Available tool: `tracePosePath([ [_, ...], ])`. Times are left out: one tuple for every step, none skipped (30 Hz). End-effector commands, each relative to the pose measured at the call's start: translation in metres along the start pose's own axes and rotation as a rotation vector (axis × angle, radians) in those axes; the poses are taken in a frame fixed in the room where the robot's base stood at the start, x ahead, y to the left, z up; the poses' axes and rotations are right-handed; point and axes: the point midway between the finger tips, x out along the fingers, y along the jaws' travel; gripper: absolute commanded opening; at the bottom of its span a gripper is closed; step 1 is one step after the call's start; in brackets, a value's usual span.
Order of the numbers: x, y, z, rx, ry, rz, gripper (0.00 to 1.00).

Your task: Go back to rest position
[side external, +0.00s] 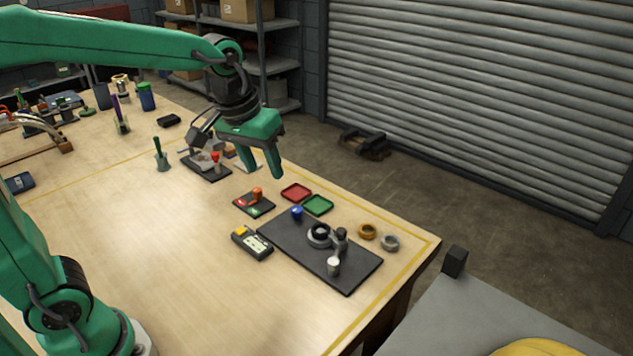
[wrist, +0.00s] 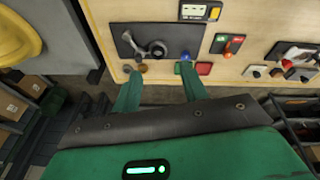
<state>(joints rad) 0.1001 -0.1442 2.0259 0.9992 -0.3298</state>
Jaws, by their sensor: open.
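My gripper (side external: 262,165) is open and empty, held above the far edge of the wooden table with its fingers pointing down. In the wrist view its two green fingers (wrist: 160,92) are spread apart with nothing between them. Below and to the right lies a dark mat (side external: 277,247) with a round grey and black part (side external: 319,235), a small upright grey piece (side external: 334,266) and a blue-topped piece (side external: 297,212). The mat also shows in the wrist view (wrist: 130,48).
A red tray (side external: 296,192), a green tray (side external: 318,205), an orange ring (side external: 367,231) and a grey ring (side external: 390,243) lie near the far edge. The table's middle left is clear.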

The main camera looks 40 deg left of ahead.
Motion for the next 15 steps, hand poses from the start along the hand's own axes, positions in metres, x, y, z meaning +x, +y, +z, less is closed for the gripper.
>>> tracePosePath([
  [-0.006, -0.005, 0.008, 0.011, 0.017, 0.004, 0.43],
  [-0.009, -0.008, 0.013, 0.020, 0.025, 0.005, 0.43],
  [-0.012, -0.012, 0.018, 0.031, 0.036, 0.007, 0.43],
  [-0.014, -0.015, 0.023, 0.040, 0.045, 0.008, 0.43],
  [-0.016, -0.018, 0.027, 0.048, 0.053, 0.009, 0.43],
  [-0.019, -0.021, 0.033, 0.060, 0.065, 0.011, 0.43],
  [-0.021, -0.024, 0.038, 0.068, 0.073, 0.011, 0.43],
  [-0.022, -0.026, 0.042, 0.077, 0.082, 0.012, 0.43],
  [-0.024, -0.029, 0.049, 0.089, 0.093, 0.013, 0.43],
  [-0.025, -0.032, 0.053, 0.096, 0.101, 0.013, 0.43],
  [-0.027, -0.035, 0.058, 0.105, 0.110, 0.013, 0.43],
  [-0.028, -0.038, 0.064, 0.116, 0.120, 0.013, 0.43],
  [-0.029, -0.040, 0.069, 0.125, 0.130, 0.013, 0.43],
  [-0.029, -0.043, 0.073, 0.134, 0.139, 0.013, 0.43],
  [-0.030, -0.046, 0.079, 0.145, 0.150, 0.013, 0.43],
])
